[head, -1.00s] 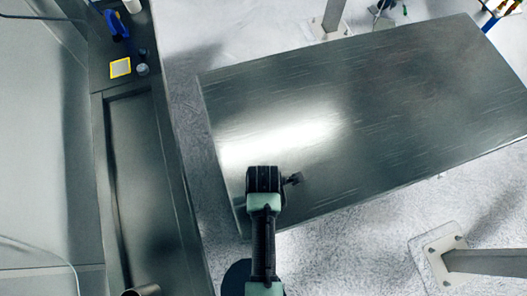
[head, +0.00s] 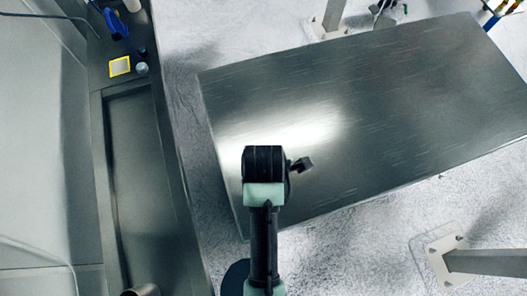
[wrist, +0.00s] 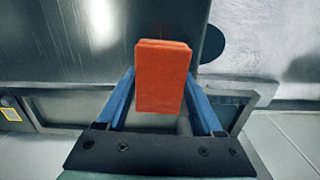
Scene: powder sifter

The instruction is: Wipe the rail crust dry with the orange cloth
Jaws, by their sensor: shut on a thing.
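The orange cloth (wrist: 161,78) is a folded block in the wrist view. My gripper (wrist: 160,85) has blue fingers and is shut on the cloth, one finger at each side. In the head view my arm hides the gripper and the cloth. The arm's end is over the near left part of the steel table. I cannot make out the rail crust in either view.
A steel table (head: 400,100) with a bare top fills the middle and right. A long steel counter (head: 135,180) runs along the left. It carries a yellow-edged square (head: 120,66), a small grey cylinder (head: 142,69) and a blue tool (head: 115,24). White floor lies between.

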